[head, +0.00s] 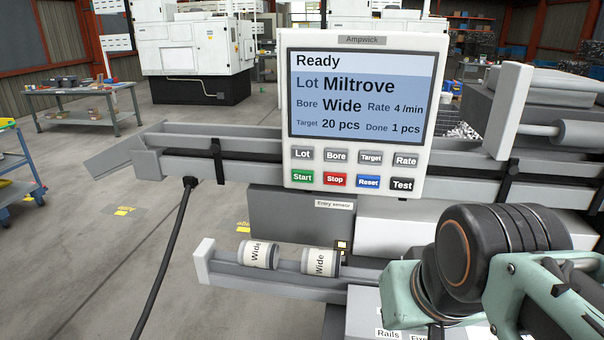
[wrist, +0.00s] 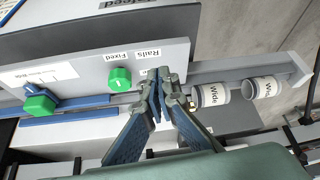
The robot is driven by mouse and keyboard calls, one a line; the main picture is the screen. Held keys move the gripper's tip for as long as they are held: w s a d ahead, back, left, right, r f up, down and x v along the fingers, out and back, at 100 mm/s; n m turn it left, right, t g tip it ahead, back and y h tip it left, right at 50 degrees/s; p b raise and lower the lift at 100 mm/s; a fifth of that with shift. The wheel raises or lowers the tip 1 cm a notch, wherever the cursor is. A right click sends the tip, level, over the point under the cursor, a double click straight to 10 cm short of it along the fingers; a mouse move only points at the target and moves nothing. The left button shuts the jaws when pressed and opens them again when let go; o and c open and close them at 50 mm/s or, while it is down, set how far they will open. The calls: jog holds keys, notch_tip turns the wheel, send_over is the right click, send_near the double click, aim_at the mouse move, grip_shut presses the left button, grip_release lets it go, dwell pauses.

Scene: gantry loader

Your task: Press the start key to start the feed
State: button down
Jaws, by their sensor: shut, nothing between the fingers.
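The control panel (head: 435,120) faces me in the head view, its screen (head: 361,90) reading Ready, Lot Miltrove, Bore Wide, Rate 4 /min, Target 20 pcs, Done 1 pcs. The green Start key (head: 302,177) is at the left of the lower key row, beside the red Stop key (head: 335,180). My gripper shows in the wrist view (wrist: 160,85), with its fingertips together and nothing between them. It is over the rail area near the Rails label, apart from the Start key. In the head view my arm is at lower right; the fingertips are not clearly visible there.
Two grey parts labelled Wide (head: 258,254) (head: 320,261) lie on the low rail (head: 225,268) below the panel. A black cable (head: 172,240) hangs at left. Space before the keys looks clear.

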aim_at(303, 176)
jog(key=w+a+r+m+t+y+b, duration=0.2)
jog(key=w+a+r+m+y, duration=0.1)
jog(key=w+a+m, duration=0.4)
jog(key=w+a+r+m+t+y+b, duration=0.2)
jog(key=w+a+m, duration=0.6)
jog(key=w, duration=0.4)
jog(key=shift+w+r+m+t+y, duration=0.4)
jog(key=shift+r+t+y, duration=0.3)
jog(key=shift+r+t, duration=0.1)
jog(key=shift+w+b, duration=0.1)
jog(key=shift+b, duration=0.2)
jog(key=shift+w+d+b, duration=0.25)
jog(key=shift+w+b, duration=0.1)
jog(key=shift+w, duration=1.05)
jog(key=shift+w+d+b, duration=0.3)
jog(key=shift+w, duration=1.1)
jog(key=shift+w+d+b, duration=0.25)
jog(key=shift+w+b, duration=0.1)
jog(key=shift+w, duration=1.05)
